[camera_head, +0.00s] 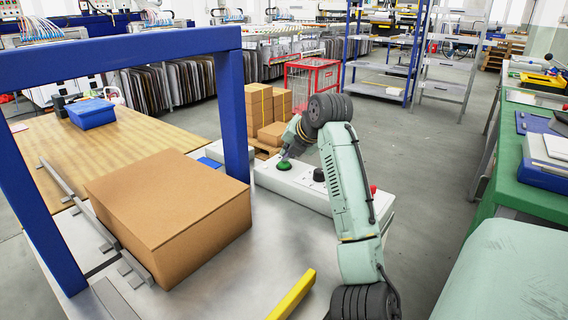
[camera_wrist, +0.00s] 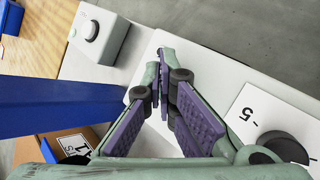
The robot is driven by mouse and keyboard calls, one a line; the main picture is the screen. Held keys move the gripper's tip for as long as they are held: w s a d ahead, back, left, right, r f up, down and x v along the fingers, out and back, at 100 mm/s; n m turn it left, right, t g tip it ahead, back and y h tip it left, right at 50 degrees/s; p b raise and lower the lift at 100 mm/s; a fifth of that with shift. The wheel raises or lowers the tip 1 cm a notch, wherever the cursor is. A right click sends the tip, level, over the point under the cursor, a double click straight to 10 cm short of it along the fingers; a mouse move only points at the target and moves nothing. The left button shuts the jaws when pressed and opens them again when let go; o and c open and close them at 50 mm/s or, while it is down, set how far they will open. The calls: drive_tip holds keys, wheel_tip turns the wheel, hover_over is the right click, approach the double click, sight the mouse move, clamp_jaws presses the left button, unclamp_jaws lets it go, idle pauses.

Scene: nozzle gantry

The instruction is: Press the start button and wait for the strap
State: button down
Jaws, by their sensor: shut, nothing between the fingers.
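A white control panel (camera_head: 301,186) stands at the right edge of the metal table, also in the wrist view (camera_wrist: 205,65). On it are a green button (camera_head: 283,165), a black knob (camera_head: 319,174) and a red button (camera_head: 373,189). My gripper (camera_head: 285,155) is shut and empty, pointing down at the green button; I cannot tell whether it touches. In the wrist view its fingers (camera_wrist: 163,80) meet and hide the green button. A brown carton (camera_head: 168,212) lies under the blue strapping arch (camera_head: 120,54); its visible faces are plain brown in the head view.
A yellow bar (camera_head: 292,296) is at the table's front. Stacked cartons (camera_head: 258,106) and a red cage (camera_head: 311,82) stand behind.

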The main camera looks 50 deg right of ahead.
drive_tip(key=shift+a+f, duration=0.1)
drive_tip(key=shift+f, duration=0.55)
idle(0.7)
drive_tip(key=shift+w+a+r+p, duration=0.15)
drive_tip(key=shift+r+p, duration=0.2)
drive_tip(key=shift+r, duration=0.2)
drive_tip(key=shift+w+d+r+p, duration=0.1)
drive_tip(key=shift+r+p, duration=0.2)
drive_tip(key=shift+r, duration=0.35)
wheel_tip(320, 180, up, 5)
drive_tip(key=p, duration=0.4)
drive_tip(key=shift+s, duration=0.1)
idle(0.4)
